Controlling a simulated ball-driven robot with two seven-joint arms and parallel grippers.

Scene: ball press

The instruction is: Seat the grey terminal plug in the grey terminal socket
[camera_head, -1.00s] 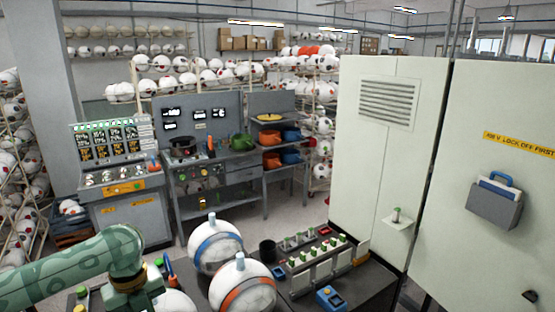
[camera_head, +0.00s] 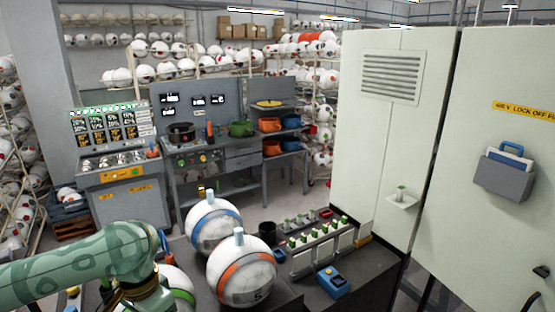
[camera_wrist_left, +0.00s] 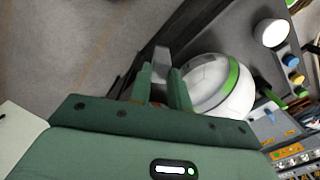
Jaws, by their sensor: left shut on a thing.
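My left gripper (camera_wrist_left: 162,75) has green fingers shut on a small grey block, which looks like the grey terminal plug (camera_wrist_left: 162,54). The block sticks out past the fingertips in the left wrist view, with dark edge and grey floor behind it. The green-banded white ball (camera_wrist_left: 213,85) is just right of the fingers; I cannot tell if they touch. In the head view my left arm comes in from the lower left and hides the fingers and plug. I cannot pick out the grey terminal socket. My right gripper is not in view.
A blue-banded ball (camera_head: 213,228) and an orange-banded ball (camera_head: 242,272) stand on the dark bench right of my left arm. A row of green-topped white modules (camera_head: 322,246), a dark cup (camera_head: 267,233) and a blue box (camera_head: 333,282) are farther right. Tall pale cabinets (camera_head: 385,150) bound the right.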

